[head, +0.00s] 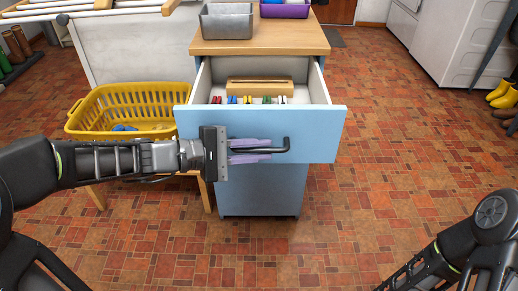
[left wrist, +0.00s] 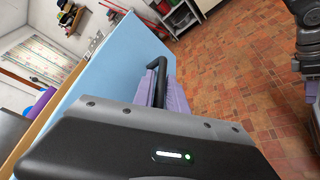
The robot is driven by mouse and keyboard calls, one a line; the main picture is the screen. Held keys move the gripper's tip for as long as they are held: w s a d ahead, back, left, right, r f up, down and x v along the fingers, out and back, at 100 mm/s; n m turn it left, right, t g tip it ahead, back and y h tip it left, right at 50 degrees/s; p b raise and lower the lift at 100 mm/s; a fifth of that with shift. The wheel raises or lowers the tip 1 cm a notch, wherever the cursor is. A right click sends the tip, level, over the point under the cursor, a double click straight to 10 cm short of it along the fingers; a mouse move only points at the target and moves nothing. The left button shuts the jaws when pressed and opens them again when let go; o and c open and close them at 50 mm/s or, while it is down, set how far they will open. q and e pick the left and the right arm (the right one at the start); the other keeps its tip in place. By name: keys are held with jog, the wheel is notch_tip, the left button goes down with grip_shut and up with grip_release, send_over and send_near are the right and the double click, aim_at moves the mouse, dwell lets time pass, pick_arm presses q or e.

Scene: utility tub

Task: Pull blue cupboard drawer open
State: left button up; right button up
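The blue cupboard (head: 262,190) stands in the middle of the head view. Its top drawer (head: 322,130) is pulled well out, with its inside showing. A black bar handle (head: 286,147) is on the blue drawer front; the handle also shows in the left wrist view (left wrist: 160,82). My left gripper (head: 258,150) is at the handle, its purple fingers above and below the bar, closed on it. In the left wrist view one purple finger (left wrist: 178,98) shows beside the bar. My right arm shows at lower right in the head view; its gripper is out of frame.
The drawer holds a wooden box (head: 260,90) and several small coloured items. A grey bin (head: 227,20) and a purple container (head: 285,10) stand on the wooden top. A yellow basket (head: 130,104) is left of the cupboard.

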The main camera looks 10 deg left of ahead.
pick_arm(q)
jog(key=shift+a, duration=0.1)
jog(key=p+v, duration=0.1)
jog(key=v, duration=0.6)
jog(key=shift+p, duration=0.35)
jog(key=shift+s+a, duration=0.25)
